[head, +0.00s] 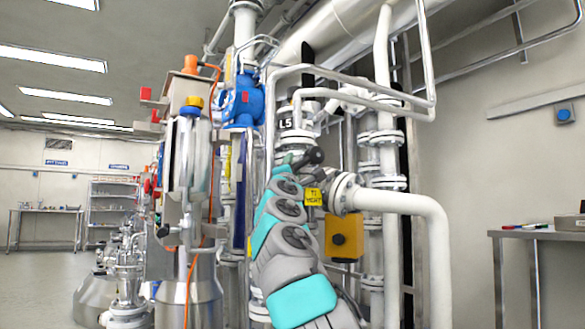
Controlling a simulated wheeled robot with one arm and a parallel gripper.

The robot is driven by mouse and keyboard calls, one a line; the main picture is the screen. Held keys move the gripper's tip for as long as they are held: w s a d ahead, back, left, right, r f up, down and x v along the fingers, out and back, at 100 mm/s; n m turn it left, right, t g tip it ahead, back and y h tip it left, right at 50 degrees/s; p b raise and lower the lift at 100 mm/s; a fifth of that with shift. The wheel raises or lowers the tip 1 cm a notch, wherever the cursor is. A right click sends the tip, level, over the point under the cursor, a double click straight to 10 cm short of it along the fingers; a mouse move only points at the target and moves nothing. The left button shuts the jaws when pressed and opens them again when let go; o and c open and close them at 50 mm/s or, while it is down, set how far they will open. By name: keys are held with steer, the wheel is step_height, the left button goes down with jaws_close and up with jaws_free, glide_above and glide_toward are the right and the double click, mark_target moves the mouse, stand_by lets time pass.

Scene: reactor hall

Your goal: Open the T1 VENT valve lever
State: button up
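A small yellow tag reading T1 VENT (314,197) hangs beside a flanged joint in the white pipework, right of the picture's middle. My grey and turquoise arm rises from the bottom centre to the left of this tag. The arm's far end, with what looks like my dark gripper (308,158), is just above the tag and in front of the pipes. The gripper is small and dark here, so I cannot see its fingers apart. I cannot make out the valve lever; it may be hidden behind the gripper or arm.
A black L5 label (285,123) sits above the gripper. White pipes (405,201) and an orange-yellow box (343,240) stand close on the right. A blue valve body (243,98) and steel vessel are on the left. A side table (540,232) stands at far right. Open floor lies far left.

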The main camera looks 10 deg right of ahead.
steer(key=shift+o, duration=0.5)
steer(key=shift+s, duration=0.1)
steer(key=shift+s+a+f+b, duration=0.15)
steer(key=shift+s+a+b, duration=0.1)
steer(key=shift+s+b, duration=0.25)
steer(key=b+v, duration=0.2)
steer(key=v, duration=0.4)
steer(key=shift+f+b, duration=0.25)
steer(key=shift+b, duration=0.15)
steer(key=shift+s, duration=0.15)
steer(key=shift+c, duration=0.2)
